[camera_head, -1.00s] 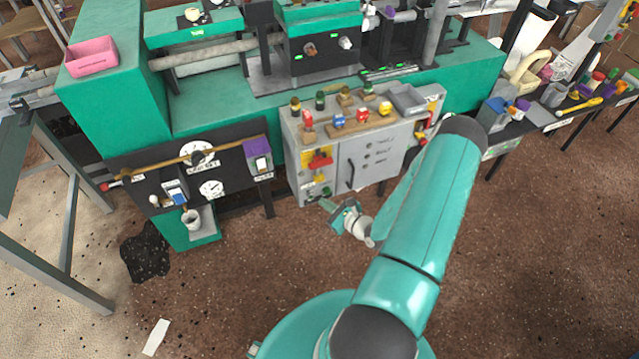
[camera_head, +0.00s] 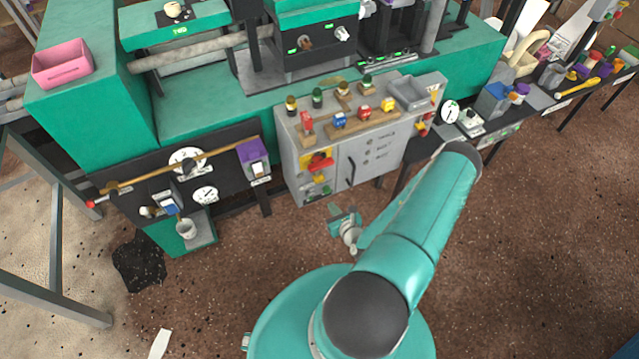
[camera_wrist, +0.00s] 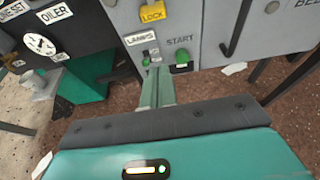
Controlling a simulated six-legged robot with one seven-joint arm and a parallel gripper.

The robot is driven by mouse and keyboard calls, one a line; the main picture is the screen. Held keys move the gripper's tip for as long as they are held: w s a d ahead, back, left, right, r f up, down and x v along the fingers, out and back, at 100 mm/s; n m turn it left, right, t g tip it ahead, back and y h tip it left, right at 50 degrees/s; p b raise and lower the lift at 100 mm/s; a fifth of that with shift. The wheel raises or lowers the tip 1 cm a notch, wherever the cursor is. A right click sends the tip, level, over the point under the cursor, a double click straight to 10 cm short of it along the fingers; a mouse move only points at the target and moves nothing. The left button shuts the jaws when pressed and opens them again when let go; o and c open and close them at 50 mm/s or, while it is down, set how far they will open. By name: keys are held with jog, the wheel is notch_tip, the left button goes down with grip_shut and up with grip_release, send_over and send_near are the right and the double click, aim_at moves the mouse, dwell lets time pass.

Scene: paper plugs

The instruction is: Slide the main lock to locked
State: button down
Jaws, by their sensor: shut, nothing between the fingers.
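The main lock appears to be the red and yellow fitting (camera_head: 318,161) on the left front of the grey cabinet (camera_head: 290,165). In the wrist view only a yellow plate marked LOCK (camera_wrist: 152,12) shows, at the top edge; the lock's slider is out of frame, so its position cannot be told. My gripper (camera_head: 335,213) is shut and empty, in front of and below the cabinet's lower left part. In the wrist view its closed fingers (camera_wrist: 158,73) point at the panel, below the LOCK plate and near the LAMPS switch (camera_wrist: 153,57).
A green START button (camera_wrist: 182,57) sits right of the fingertips. A dark door handle (camera_head: 351,171) stands out right of the lock panel. A black gauge board (camera_head: 225,165) with a long rod is to the left. The floor before the cabinet is open.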

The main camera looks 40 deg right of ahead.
aim_at(318, 174)
jog(key=x, duration=1)
jog(key=shift+f, duration=0.15)
jog(key=shift+r, duration=2.05)
